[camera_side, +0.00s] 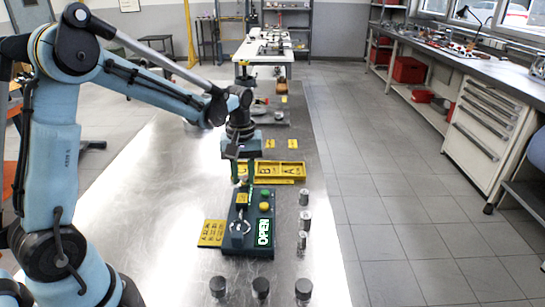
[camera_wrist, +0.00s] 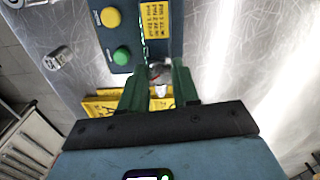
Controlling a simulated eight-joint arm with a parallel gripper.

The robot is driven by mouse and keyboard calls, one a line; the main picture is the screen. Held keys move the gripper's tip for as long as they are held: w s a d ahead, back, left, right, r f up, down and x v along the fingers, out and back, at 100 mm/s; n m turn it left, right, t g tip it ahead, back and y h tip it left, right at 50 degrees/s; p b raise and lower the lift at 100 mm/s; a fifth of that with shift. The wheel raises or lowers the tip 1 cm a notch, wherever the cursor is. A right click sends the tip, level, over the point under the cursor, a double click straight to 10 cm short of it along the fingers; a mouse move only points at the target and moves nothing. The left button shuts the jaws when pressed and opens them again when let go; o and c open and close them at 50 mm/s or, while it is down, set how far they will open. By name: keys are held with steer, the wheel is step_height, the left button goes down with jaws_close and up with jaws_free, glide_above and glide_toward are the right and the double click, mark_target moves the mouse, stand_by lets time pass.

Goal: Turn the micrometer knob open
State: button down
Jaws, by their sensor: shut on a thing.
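The micrometer (camera_side: 240,227) is mounted on a dark blue-grey panel (camera_side: 240,249), with a silver frame toward the near end. A lit sign reading OPEN (camera_side: 263,232) is beside it. My gripper (camera_side: 242,181) is lowered over the far end of the panel. In the wrist view, the green fingers of my gripper (camera_wrist: 159,78) close around the small micrometer knob (camera_wrist: 158,72), whose grey and reddish parts show between the tips. The fingers hide much of the knob. A yellow button (camera_side: 264,194) and a green button (camera_side: 264,206) are on the panel.
Metal cylinders stand right of the panel (camera_side: 305,219) and along the front (camera_side: 261,288). A yellow lettered plate (camera_side: 212,233) lies at left. A yellow tray (camera_side: 278,172) lies behind the panel. The metal table is clear at left.

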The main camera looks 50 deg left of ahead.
mark_target(244, 177)
steer(key=m, duration=0.6)
steer(key=shift+m, duration=0.3)
steer(key=m, duration=0.6)
stand_by(0.4)
steer(key=c, duration=0.8)
jaws_free()
step_height(244, 177, up, 12)
steer(key=shift+r, duration=0.1)
